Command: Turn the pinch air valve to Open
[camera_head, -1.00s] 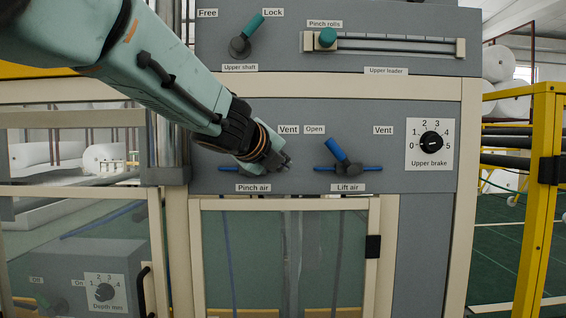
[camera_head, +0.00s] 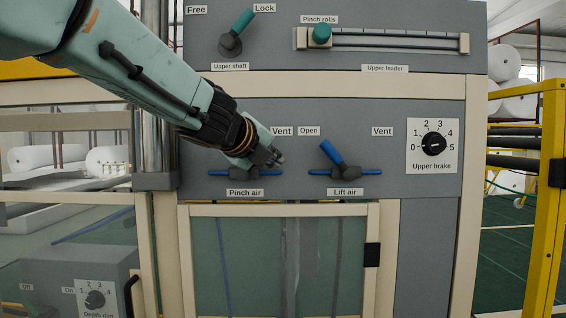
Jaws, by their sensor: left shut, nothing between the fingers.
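The pinch air valve (camera_head: 243,174) is on the grey panel above its "Pinch air" label (camera_head: 244,192). Its dark body and blue pipe stubs show, but its handle is hidden behind my gripper. The "Vent" label (camera_head: 282,131) is up and right of it. Any Open label for this valve is hidden by my arm. My left gripper (camera_head: 272,159) is shut and empty, just above and right of the valve body, in front of it. I cannot tell whether it touches the handle. My right gripper is not in view.
The lift air valve (camera_head: 335,160) stands to the right, its blue handle leaning up-left toward its "Open" label (camera_head: 309,131). The upper brake dial (camera_head: 433,144) is further right. Above are the upper shaft lever (camera_head: 236,32) and pinch rolls slider (camera_head: 320,35). A glass door (camera_head: 250,260) is below.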

